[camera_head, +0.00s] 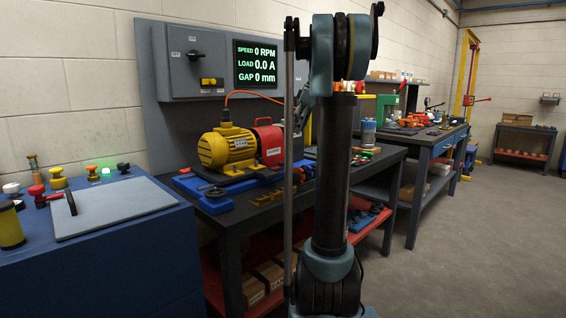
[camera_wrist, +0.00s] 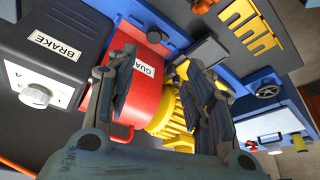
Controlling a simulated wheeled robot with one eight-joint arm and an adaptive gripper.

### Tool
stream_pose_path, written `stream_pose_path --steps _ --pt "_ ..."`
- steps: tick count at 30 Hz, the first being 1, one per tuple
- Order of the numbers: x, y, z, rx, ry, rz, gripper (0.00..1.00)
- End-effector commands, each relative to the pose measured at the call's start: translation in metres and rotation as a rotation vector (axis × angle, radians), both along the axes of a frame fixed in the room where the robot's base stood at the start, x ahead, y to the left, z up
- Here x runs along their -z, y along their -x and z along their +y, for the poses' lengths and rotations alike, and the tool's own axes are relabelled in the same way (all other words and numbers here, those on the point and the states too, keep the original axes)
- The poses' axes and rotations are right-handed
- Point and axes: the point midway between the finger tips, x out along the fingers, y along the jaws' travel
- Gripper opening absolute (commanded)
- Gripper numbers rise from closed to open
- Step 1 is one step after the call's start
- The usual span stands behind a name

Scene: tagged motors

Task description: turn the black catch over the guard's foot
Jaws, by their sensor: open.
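The red guard (camera_head: 268,144) stands beside the yellow motor (camera_head: 228,148) on the dark bench. In the wrist view the guard (camera_wrist: 146,68), with a white label, shows between and behind the fingers of my gripper (camera_wrist: 166,88). The fingers are apart with nothing seen between them. The yellow motor (camera_wrist: 172,118) lies partly behind the right finger. In the head view my arm hides most of the gripper.
A grey box labelled BRAKE (camera_wrist: 62,48) is close on the left in the wrist view. A blue cabinet (camera_head: 100,250) with buttons and a lever stands left. Open floor (camera_head: 480,230) lies right.

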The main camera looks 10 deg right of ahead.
Motion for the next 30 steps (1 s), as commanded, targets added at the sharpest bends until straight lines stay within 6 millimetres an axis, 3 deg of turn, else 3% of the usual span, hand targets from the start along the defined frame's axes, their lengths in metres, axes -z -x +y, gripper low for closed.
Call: stream_pose_path --steps 5,10,30 --pt "-0.003 -0.013 -0.004 -0.03 -0.006 -0.012 0.48" --pt "0.01 -0.016 0.001 -0.033 -0.006 -0.013 0.48" --pt "0.118 -0.036 0.041 -0.033 -0.006 -0.013 0.48"
